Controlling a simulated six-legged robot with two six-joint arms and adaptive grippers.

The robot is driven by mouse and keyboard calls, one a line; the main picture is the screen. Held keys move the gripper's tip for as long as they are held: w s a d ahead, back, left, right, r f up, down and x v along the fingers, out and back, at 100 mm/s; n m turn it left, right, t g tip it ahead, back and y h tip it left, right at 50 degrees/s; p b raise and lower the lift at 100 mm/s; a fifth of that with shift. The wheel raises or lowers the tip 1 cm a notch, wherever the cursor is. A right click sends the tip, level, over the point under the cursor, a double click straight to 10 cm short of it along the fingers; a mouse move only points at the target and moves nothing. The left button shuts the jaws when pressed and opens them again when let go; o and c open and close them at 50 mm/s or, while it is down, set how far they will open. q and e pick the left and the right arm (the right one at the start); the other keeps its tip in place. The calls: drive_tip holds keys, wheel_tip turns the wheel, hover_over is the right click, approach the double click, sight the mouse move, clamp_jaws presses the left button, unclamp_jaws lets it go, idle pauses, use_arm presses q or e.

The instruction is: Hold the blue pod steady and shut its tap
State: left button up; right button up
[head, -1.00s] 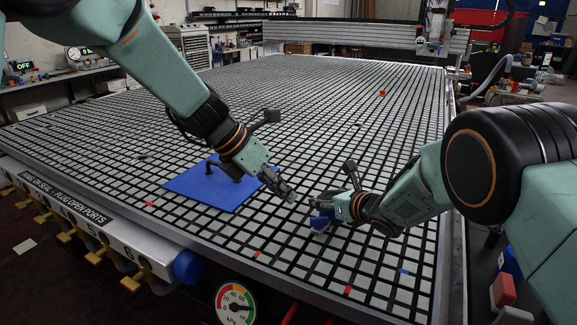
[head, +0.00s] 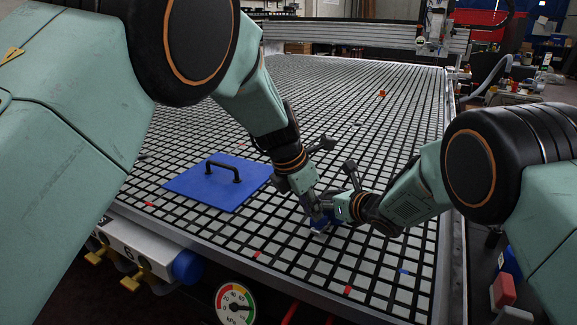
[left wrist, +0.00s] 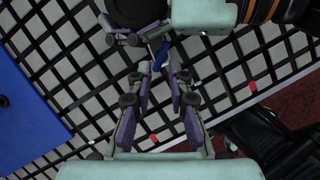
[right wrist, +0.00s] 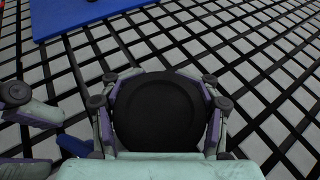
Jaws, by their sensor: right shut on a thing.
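The blue pod (head: 322,224) sits on the grid table near its front edge, mostly hidden by my grippers in the head view. My right gripper (head: 340,208) is shut on the pod's round black top (right wrist: 158,112), with a finger on each side. My left gripper (head: 318,214) is close beside the pod. In the left wrist view its fingers (left wrist: 163,80) are apart, with a blue piece (left wrist: 161,57), seemingly the tap, just beyond and between the tips. They do not visibly touch it. Blue also shows at the lower left of the right wrist view (right wrist: 74,146).
A blue plate (head: 190,187) with a black handle (head: 224,172) lies on the table to the left. Small red pieces (head: 257,254) lie near the front edge. A gauge (head: 235,304) and a blue cap (head: 187,266) are at the front. The far table is mostly clear.

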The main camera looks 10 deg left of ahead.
use_arm(q)
drive_tip(key=x, duration=0.3)
drive_tip(key=shift+s, duration=0.15)
drive_tip(key=m, duration=0.1)
drive_tip(key=m+g, duration=0.1)
drive_tip(key=m, duration=0.2)
drive_tip(key=shift+w+a+f+m+g+h, duration=0.2)
drive_tip(key=shift+w+m+g+h, duration=0.1)
drive_tip(key=shift+w+g+h, duration=0.1)
drive_tip(key=m, duration=0.2)
drive_tip(key=m+g, duration=0.1)
drive_tip(key=m, duration=0.1)
drive_tip(key=shift+w+r+g, duration=0.2)
drive_tip(key=shift+w+g, duration=0.05)
drive_tip(key=shift+g, duration=0.05)
drive_tip(key=a+v, duration=0.1)
drive_tip(key=v, duration=1.1)
drive_tip(key=shift+m, duration=0.4)
drive_tip(key=shift+a+f, duration=0.1)
drive_tip(key=shift+a, duration=0.05)
